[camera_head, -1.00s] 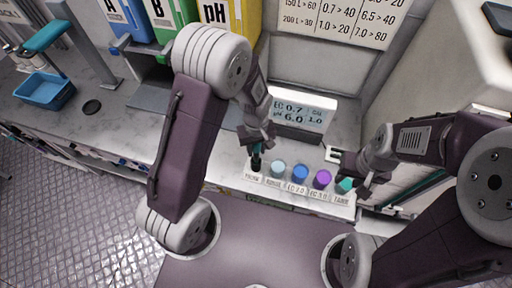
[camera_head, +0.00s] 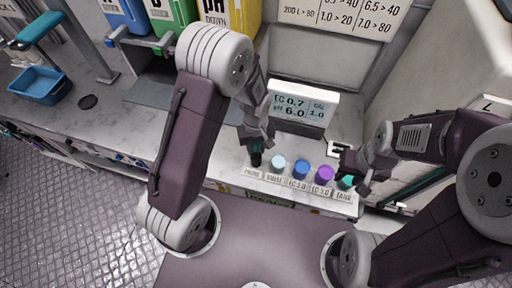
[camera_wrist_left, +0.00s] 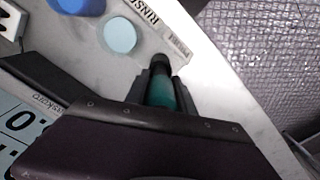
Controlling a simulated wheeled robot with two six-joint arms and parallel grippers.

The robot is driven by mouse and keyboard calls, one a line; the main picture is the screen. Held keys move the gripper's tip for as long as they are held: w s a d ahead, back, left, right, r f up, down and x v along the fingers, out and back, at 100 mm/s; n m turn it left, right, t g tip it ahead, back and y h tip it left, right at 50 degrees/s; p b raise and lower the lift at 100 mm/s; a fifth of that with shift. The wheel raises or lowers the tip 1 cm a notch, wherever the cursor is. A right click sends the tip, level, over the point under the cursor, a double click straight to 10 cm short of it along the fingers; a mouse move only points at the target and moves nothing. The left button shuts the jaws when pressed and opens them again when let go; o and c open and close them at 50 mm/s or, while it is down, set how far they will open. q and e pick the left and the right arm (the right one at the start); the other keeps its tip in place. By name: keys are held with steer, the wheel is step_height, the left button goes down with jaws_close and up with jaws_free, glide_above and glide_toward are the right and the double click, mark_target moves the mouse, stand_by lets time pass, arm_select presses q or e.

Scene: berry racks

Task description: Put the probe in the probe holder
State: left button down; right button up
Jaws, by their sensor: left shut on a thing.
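The teal probe (camera_wrist_left: 160,95) is between the two fingers of my left gripper (camera_wrist_left: 161,88) in the left wrist view. It points down, and its dark lower end (camera_head: 256,158) shows in the head view at the left end of the white cup rack. My left gripper (camera_head: 257,145) is shut on it. The probe holder is the place by the PROBE label (camera_head: 252,173); the dark end is at or in it, and its depth is hidden. My right gripper (camera_head: 356,168) is beside the teal TANK cup (camera_head: 345,182); its fingers are too small to judge.
The RINSE cup (camera_head: 279,162), blue cup (camera_head: 301,168) and purple cup (camera_head: 324,174) stand in a row right of the probe. A meter display (camera_head: 300,104) stands behind them. A blue tray (camera_head: 41,85) is far left. The counter between is mostly clear.

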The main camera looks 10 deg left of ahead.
arm_select(q)
steer(key=shift+f, duration=0.2)
steer(key=c, duration=1)
jaws_free()
steer(key=shift+o, duration=0.2)
step_height(320, 180, up, 9)
steer(key=shift+r+b, duration=0.1)
steer(key=shift+b, duration=0.35)
